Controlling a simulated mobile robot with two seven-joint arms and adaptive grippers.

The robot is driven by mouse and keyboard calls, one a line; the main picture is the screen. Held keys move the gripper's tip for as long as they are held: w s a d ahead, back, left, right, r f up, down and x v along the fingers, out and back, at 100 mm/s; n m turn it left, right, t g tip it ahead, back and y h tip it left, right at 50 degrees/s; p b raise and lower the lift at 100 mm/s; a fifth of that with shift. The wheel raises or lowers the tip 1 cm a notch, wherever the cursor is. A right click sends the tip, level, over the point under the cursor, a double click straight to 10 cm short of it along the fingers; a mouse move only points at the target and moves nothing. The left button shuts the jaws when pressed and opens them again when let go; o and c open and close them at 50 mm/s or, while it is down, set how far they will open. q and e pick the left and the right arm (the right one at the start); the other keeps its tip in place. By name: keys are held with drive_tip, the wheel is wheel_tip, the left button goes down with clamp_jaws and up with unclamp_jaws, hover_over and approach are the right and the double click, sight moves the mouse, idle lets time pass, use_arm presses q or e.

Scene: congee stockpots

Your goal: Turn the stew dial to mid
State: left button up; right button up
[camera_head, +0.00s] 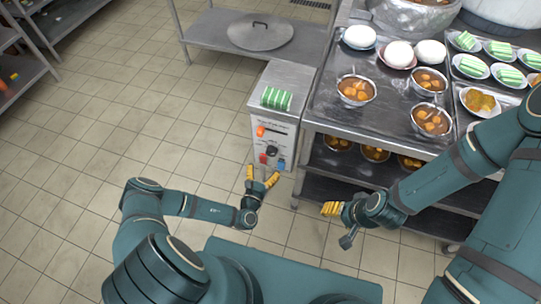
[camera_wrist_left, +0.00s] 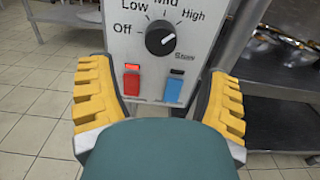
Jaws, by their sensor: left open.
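The stew dial is a round black knob (camera_wrist_left: 160,41) on the front panel of a grey control box (camera_head: 274,112). In the left wrist view, Off, Low, Mid and High are printed around it. A pale mark shows on the knob's right side, seemingly towards High, but it is small. In the head view the knob (camera_head: 272,151) is small too. My left gripper (camera_head: 261,175) is open and empty in front of the panel, apart from the knob. Its yellow fingers (camera_wrist_left: 160,75) spread to either side below the knob. My right gripper (camera_head: 332,209) is by the trolley, seen edge-on.
A red switch (camera_wrist_left: 132,80) and a blue switch (camera_wrist_left: 173,89) sit below the knob. A green-striped item (camera_head: 277,98) lies on the box. A metal trolley (camera_head: 320,116) with bowls stands at the right. Tiled floor (camera_head: 130,120) is clear at the left.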

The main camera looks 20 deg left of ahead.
sight(270, 155)
use_arm(q)
drive_tip(key=w+b, duration=0.1)
drive_tip(key=w, duration=0.6)
drive_tip(key=shift+w+d+b, duration=0.15)
drive_tip(key=shift+w+b, duration=0.25)
drive_tip(key=c, duration=1.2)
